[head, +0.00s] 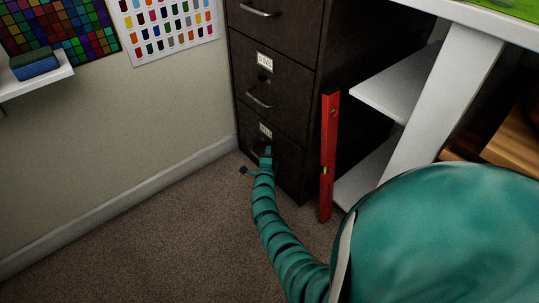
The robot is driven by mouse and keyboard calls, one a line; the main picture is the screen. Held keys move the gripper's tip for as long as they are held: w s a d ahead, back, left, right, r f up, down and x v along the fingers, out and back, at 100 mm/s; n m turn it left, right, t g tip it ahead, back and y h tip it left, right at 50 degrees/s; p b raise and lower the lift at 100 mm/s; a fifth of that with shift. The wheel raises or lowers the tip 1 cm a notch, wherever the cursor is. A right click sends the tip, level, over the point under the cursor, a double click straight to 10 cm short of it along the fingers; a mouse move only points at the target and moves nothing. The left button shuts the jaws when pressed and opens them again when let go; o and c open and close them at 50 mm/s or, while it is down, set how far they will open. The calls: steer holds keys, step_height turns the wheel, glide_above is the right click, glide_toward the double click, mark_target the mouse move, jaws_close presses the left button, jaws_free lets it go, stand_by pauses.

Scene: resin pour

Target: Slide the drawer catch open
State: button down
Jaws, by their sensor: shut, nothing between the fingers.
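A dark filing cabinet (285,88) stands in the corner with several drawers, all flush with its front. The bottom drawer (286,166) has a pale label (265,131). My gripper (267,152) is at the end of my teal arm, in front of this drawer just below the label. It is shut, with nothing seen between the fingers. It hides the drawer's handle and catch, and I cannot tell whether it touches them. The middle drawer shows its own label (264,60), a small dark catch (264,77) and a handle (258,97).
A red spirit level (328,155) stands upright against the cabinet's right side. A white bench with shelves (400,85) is on the right. The carpet (170,230) at left is clear.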

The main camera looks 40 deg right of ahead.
steer(key=shift+w+b, duration=0.75)
steer(key=shift+w, duration=0.4)
steer(key=shift+a+r, duration=0.1)
steer(key=shift+r, duration=0.15)
steer(key=s+d+p+v, duration=0.2)
steer(key=p+v, duration=0.4)
steer(key=v, duration=0.7)
steer(key=shift+d+f+p, duration=0.15)
steer(key=shift+f+p, duration=0.05)
steer(key=shift+p, duration=0.1)
